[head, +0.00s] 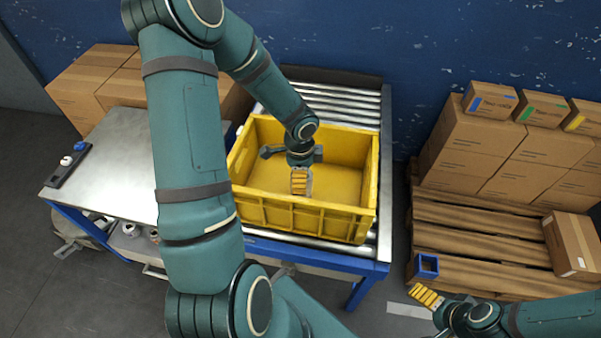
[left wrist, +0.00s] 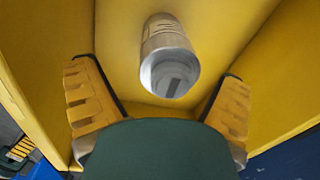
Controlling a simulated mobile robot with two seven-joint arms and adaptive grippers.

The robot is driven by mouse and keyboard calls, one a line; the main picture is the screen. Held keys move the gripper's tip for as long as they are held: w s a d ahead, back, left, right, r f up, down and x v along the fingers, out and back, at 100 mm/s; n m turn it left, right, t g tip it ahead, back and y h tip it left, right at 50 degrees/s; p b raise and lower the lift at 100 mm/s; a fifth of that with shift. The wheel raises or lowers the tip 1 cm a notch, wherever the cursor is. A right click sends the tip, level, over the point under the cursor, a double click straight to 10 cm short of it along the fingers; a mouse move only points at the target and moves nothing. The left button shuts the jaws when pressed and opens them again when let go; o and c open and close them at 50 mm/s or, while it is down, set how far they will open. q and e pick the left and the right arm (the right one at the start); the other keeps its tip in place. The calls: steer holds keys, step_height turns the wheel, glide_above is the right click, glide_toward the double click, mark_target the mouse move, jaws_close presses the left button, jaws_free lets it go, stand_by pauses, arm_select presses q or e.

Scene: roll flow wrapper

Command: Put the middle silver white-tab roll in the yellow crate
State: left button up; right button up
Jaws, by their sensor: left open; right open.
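The yellow crate (head: 300,218) stands on the roller table. My left gripper (head: 300,182) reaches down inside the crate; the left wrist view shows its two yellow-padded fingers spread wide. A silver roll (left wrist: 168,58) with a pale end and a dark grey mark shows there against the crate's yellow inside (left wrist: 215,30). The roll is between and beyond the fingertips, with clear gaps to both pads. Its near end looks blurred, and I cannot tell whether it rests on the floor. I cannot make out the roll in the head view. My right gripper (head: 428,297) is open and empty, at the lower right.
A metal-topped table (head: 115,165) lies left of the crate, partly hidden by my left arm. A black holder (head: 68,165) with a white-topped item is at its left edge. Cardboard boxes (head: 520,150) stand on a wooden pallet (head: 465,235) at right, with a small blue bin (head: 427,265).

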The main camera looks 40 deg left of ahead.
arm_select(q)
steer(key=shift+r, duration=0.25)
step_height(320, 180, up, 13)
steer(key=p, duration=0.5)
steer(key=shift+s+f, duration=0.1)
steer(key=shift+f, duration=0.05)
